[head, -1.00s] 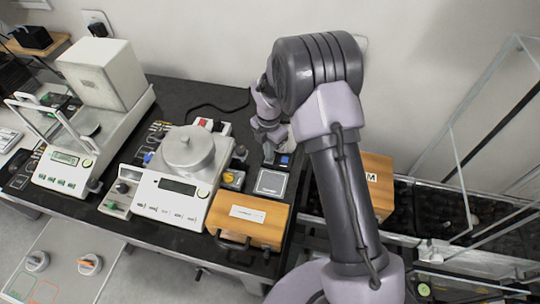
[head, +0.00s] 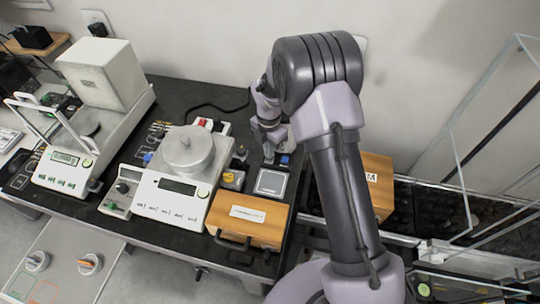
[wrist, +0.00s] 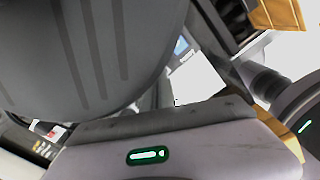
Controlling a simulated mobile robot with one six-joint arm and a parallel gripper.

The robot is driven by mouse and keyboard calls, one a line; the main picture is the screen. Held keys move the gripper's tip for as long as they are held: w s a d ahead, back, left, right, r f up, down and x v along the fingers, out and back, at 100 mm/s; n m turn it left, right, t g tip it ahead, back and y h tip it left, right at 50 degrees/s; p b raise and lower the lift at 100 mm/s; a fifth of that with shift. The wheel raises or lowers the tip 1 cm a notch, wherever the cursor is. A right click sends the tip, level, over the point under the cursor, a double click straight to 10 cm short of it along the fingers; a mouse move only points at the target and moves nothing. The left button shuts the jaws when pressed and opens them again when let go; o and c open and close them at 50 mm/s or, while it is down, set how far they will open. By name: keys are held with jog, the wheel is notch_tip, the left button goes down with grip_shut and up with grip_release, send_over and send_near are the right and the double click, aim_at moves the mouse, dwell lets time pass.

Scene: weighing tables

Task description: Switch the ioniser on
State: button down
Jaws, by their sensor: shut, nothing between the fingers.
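My gripper (head: 269,152) hangs over the right part of the black bench, just behind a small grey-topped box (head: 271,181). A small blue part (head: 285,160) shows beside the fingertips, at the right. It may belong to the ioniser, but I cannot read a label. The gripper is shut and empty, and I cannot tell whether it touches anything. A red switch (head: 205,123) on a white unit stands behind the balance. In the wrist view my own arm fills most of the picture, and a lit blue patch (wrist: 181,46) shows beyond it.
A balance (head: 177,189) with a round metal pan stands left of the gripper. A wooden case (head: 249,222) lies in front of the grey-topped box. A yellow-labelled item (head: 233,179) sits between them. Another wooden box (head: 376,170) and clear panels stand at the right.

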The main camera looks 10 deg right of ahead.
jog(key=shift+f+b, duration=0.55)
jog(key=shift+f, duration=0.4)
jog(key=shift+s, duration=0.1)
notch_tip(320, 180, up, 7)
jog(key=p, duration=0.6)
jog(key=shift+r, duration=0.1)
dwell(0.3)
